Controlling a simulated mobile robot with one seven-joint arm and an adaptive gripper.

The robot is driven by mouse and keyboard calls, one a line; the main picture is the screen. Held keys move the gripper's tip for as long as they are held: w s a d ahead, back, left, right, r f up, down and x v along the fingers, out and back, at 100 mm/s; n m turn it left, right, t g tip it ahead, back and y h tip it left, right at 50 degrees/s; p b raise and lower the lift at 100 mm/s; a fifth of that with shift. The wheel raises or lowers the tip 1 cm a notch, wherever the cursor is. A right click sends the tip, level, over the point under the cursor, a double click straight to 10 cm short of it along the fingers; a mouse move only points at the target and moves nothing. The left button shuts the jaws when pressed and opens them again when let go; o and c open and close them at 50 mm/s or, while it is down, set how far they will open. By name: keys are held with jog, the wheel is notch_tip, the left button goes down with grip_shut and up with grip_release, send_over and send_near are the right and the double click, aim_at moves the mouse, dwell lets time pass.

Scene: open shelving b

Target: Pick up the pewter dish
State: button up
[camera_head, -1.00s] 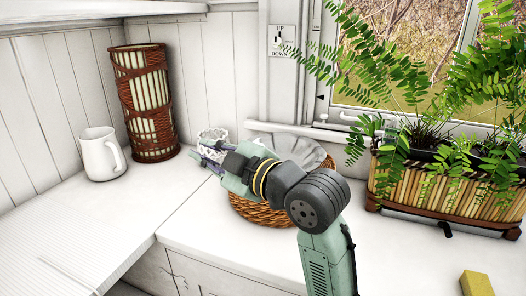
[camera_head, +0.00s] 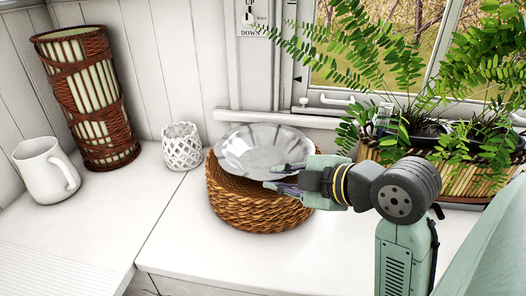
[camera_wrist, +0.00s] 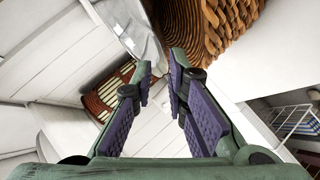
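The pewter dish (camera_head: 258,145) is a shallow grey dish with a fluted rim. It rests tilted on top of the round wicker basket (camera_head: 250,212). My gripper (camera_head: 272,177) is at the front right of the dish, over the basket, fingers pointing left. In the wrist view the gripper (camera_wrist: 161,66) is open, with a gap between its purple-padded fingers. The dish (camera_wrist: 135,25) shows there just beyond the fingertips, its rim near the gap, with the basket (camera_wrist: 222,22) to the right. I cannot tell whether a finger touches the rim.
A white lattice cup (camera_head: 182,147) stands left of the basket. A white mug (camera_head: 46,170) and a tall wicker-wrapped lantern (camera_head: 88,97) stand further left. A planter with ferns (camera_head: 470,175) is at the right. The white counter (camera_head: 185,235) in front is clear.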

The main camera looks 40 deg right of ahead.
jog(key=shift+p+x, duration=1.1)
jog(key=shift+x, duration=1.95)
jog(key=shift+c, duration=0.5)
grip_shut()
jog(key=shift+r, duration=0.1)
